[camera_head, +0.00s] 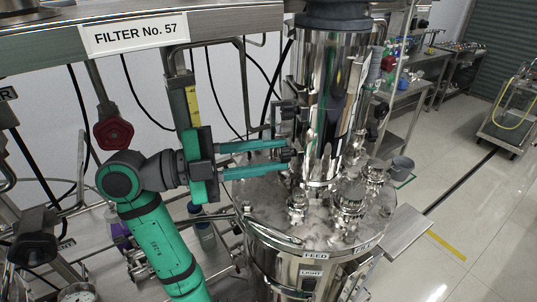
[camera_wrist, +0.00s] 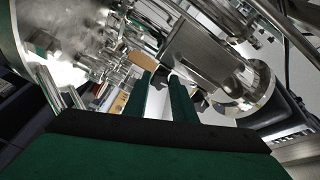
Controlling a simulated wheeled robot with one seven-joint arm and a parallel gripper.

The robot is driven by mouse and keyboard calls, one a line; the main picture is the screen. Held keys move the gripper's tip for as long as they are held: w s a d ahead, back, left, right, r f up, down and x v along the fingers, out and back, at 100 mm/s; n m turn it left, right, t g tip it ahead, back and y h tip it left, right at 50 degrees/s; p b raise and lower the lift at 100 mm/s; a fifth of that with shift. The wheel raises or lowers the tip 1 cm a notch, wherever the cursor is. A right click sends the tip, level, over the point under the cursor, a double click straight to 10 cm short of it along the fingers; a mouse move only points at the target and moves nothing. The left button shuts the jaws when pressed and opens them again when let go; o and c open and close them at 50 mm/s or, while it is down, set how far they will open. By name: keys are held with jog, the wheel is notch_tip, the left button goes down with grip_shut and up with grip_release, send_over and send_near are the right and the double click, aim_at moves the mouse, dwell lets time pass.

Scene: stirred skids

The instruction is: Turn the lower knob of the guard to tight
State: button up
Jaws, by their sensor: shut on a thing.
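My gripper (camera_head: 284,153) reaches in from the left with its two green fingers level, one above the other. The fingertips are at a small dark knob (camera_head: 287,155) beside the shiny steel column (camera_head: 325,75); this looks like the lower knob, and the fingers are closed on it. Another dark knob or clamp (camera_head: 290,108) sits higher on the same side of the column. I cannot make out the guard's outline or any marking for tight.
The steel vessel lid (camera_head: 262,205) with several fittings lies below the gripper. A red knob (camera_head: 113,133) hangs on the left under the frame labelled FILTER No. 57 (camera_head: 133,36). Black cables hang behind. Open floor (camera_head: 475,215) is at the right.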

dwell(0.5)
jog(key=o, duration=1.1)
jog(key=shift+c, duration=0.2)
jog(key=shift+a, duration=0.1)
